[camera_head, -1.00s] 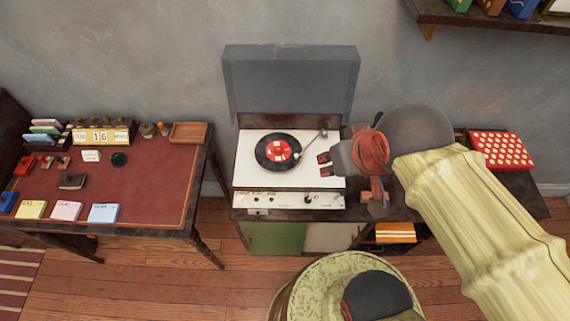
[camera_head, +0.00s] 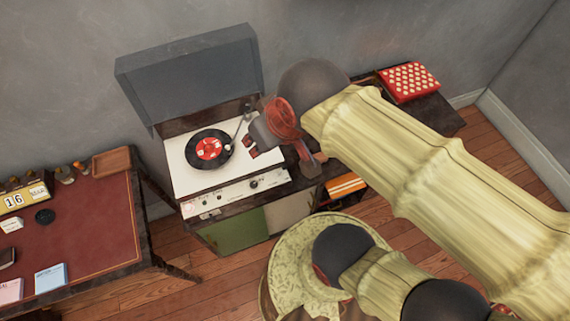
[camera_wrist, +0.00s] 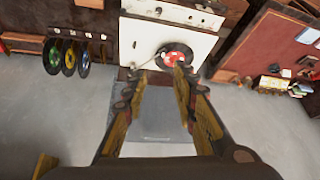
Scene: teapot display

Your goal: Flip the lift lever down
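The record player has a white deck (camera_head: 184,178), a black record with a red label (camera_head: 209,150), and a raised grey lid (camera_head: 190,75). Its tonearm (camera_head: 240,128) stands at the deck's right side. The lift lever is too small to make out. The record (camera_wrist: 173,57) lies just beyond the fingertips, and the tonearm (camera_wrist: 148,61) shows near the left fingertip. I cannot tell whether anything is touched.
A front panel with knobs (camera_head: 235,194) runs along the player's near edge. A red desk (camera_head: 90,225) stands to the left. A red box with pale dots (camera_head: 409,82) sits at the back right. Coloured discs (camera_wrist: 70,58) hang in the wrist view.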

